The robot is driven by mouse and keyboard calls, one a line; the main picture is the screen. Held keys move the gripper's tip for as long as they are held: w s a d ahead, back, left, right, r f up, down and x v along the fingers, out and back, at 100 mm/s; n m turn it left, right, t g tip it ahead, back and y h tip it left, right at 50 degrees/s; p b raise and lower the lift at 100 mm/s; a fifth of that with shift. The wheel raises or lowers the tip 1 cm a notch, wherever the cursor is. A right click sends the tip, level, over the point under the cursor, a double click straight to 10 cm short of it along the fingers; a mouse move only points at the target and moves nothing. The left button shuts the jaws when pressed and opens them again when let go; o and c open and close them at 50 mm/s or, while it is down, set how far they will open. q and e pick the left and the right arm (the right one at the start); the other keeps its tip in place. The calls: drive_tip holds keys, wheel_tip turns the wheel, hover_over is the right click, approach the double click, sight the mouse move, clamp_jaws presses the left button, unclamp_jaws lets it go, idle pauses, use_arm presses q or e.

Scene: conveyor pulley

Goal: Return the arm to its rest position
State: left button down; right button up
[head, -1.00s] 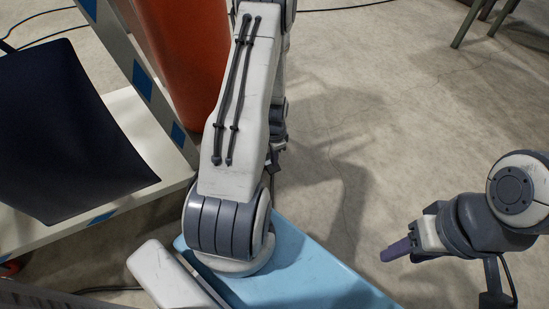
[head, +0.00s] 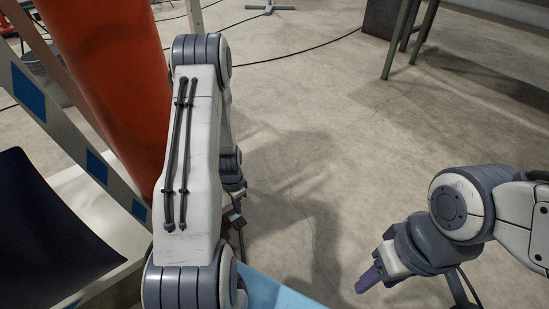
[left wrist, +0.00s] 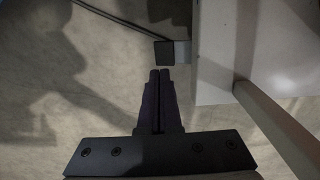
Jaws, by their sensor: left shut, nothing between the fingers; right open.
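My left arm (head: 190,150) comes in from the left of the head view, folded, with its gripper mostly hidden behind its own links. In the left wrist view my left gripper (left wrist: 160,73) is shut, its two dark fingers together with nothing between them, above the floor. My right gripper (head: 364,283) is at the lower right of the head view. It is open and empty over bare floor, with one purple finger clearly seen.
A white frame with blue squares (head: 97,166), a dark sheet (head: 50,235) and an orange-red cylinder (head: 110,75) stand close left of my left arm. A green-legged table (head: 402,40) is at the back right. The floor (head: 300,140) between is clear.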

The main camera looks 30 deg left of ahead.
use_arm(q)
drive_tip(key=w+d+r+m+p, duration=0.1)
drive_tip(key=d+r+p, duration=0.2)
drive_tip(key=d+r, duration=0.8)
drive_tip(key=d+r+p, duration=0.4)
drive_tip(key=d+r, duration=0.5)
drive_tip(key=r, duration=0.5)
drive_tip(key=s+d+r+m+h+p, duration=0.1)
drive_tip(key=s+d+r+p, duration=0.2)
drive_tip(key=s+d+r, duration=0.45)
drive_tip(key=s+d+r+m+p, duration=0.1)
drive_tip(key=s+d+r+p, duration=0.25)
drive_tip(key=s+r, duration=0.65)
wheel_tip(320, 180, up, 37)
drive_tip(key=p, duration=3.7)
drive_tip(key=shift+w, duration=0.15)
